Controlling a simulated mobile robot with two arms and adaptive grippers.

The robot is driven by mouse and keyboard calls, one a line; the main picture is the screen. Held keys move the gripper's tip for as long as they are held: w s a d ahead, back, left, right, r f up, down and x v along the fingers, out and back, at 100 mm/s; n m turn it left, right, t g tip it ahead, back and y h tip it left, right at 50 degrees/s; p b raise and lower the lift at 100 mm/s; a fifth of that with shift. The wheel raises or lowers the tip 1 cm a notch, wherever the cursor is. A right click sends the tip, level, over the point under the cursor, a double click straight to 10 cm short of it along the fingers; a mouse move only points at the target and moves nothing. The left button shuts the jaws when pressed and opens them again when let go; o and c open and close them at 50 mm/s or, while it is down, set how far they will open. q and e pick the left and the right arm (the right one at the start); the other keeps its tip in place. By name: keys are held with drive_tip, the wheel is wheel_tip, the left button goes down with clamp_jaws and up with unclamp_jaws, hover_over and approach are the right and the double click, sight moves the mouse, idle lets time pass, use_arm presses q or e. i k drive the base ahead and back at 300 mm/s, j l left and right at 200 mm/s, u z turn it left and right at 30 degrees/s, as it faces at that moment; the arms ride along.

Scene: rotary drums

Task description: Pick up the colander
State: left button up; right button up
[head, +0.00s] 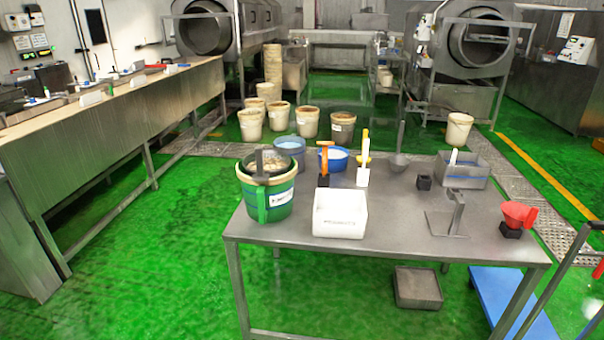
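A grey metal bowl-shaped utensil with an upright handle (399,161) stands near the back edge of the metal table (390,240), right of the middle. A red funnel-shaped scoop (518,214) sits on a black block at the table's right end. Neither of my grippers is in view.
A green bucket (268,205) stands at the table's left end, beside a white bin (340,213). Upright tools, a blue bowl (333,158), a black block (424,182), a metal stand (447,222) and a grey tray (463,172) share the table. Green floor is open at left.

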sight(262, 165)
drive_tip(key=i+j+z, duration=0.15)
drive_tip(key=z, duration=0.25)
drive_tip(key=i+j+z, duration=0.1)
drive_tip(key=j+z, duration=0.25)
drive_tip(key=i+j+z, duration=0.1)
drive_tip(key=j+z, duration=0.65)
